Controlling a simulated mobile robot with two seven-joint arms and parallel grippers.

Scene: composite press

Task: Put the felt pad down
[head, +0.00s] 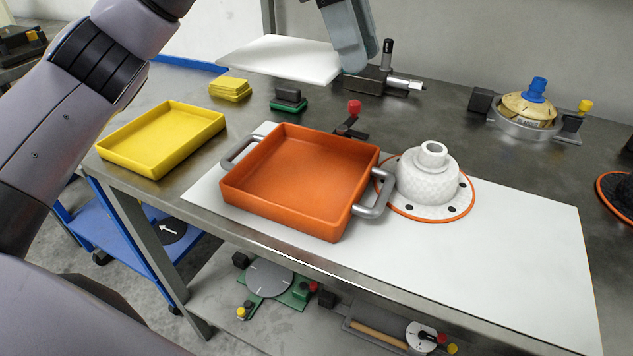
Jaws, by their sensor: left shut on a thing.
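The felt pad (283,58), a flat white slab, shows at the top middle of the head view. My left gripper (345,66) is shut on its right edge. The pad looks roughly level and appears held above the back of the metal bench (420,120); the gap under it cannot be judged. The top of the gripper is cut off by the picture's edge. My right gripper is not in view.
An orange tray (300,180) with grey handles and a white domed part (428,178) stand on a white sheet (500,260). A yellow tray (165,140), yellow pads (230,88) and a dark clamp (375,82) stand nearby. The sheet's right part is clear.

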